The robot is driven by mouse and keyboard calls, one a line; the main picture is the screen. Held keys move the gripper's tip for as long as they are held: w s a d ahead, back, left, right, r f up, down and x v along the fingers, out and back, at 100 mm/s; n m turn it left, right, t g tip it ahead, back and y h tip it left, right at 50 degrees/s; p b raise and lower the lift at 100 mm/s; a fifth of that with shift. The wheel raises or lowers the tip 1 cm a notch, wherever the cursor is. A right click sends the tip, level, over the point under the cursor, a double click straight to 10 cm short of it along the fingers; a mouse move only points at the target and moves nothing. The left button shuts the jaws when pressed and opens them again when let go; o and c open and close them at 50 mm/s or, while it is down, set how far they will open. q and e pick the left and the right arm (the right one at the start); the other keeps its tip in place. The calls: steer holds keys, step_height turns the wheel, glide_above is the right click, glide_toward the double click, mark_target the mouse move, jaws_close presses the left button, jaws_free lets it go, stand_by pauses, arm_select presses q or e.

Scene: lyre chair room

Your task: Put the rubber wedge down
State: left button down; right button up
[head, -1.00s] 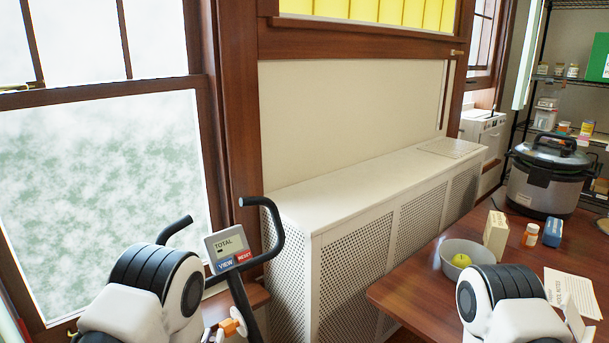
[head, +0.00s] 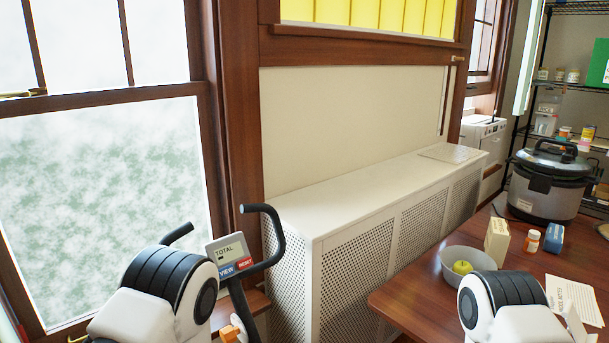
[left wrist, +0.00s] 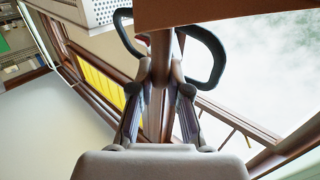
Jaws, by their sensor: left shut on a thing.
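My left gripper (left wrist: 160,82) shows in the left wrist view, its two fingers closed in on a narrow brown piece (left wrist: 160,62). This looks like the rubber wedge, but it blends with the brown woodwork behind, so its outline is hard to tell. In the head view only the upper part of my left arm shows at the bottom left; its fingers are not visible there. My right arm shows at the bottom right of the head view, with its gripper out of sight.
An exercise bike with a console (head: 232,256) stands beside my left arm. A white perforated radiator cover (head: 375,205) runs along the wall.

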arm_select(q)
steer(key=shift+d, duration=0.1)
steer(key=s+d+r+m+g+h, duration=0.2)
steer(key=s+d+r+m+h, duration=0.15)
steer(key=d+h, duration=0.3)
steer(key=s+d+r+m+g+h, duration=0.2)
steer(key=s+d+m+h, duration=0.3)
steer(key=d, duration=0.2)
steer(key=w+f+m+g+h, duration=0.3)
steer(key=f+m+g+h, duration=0.2)
steer(key=m+g, duration=0.3)
steer(key=shift+w+d+f+m+g+h, duration=0.3)
steer(key=shift+g+h, duration=0.45)
steer(key=shift+g, duration=1.65)
steer(key=shift+s+r, duration=0.1)
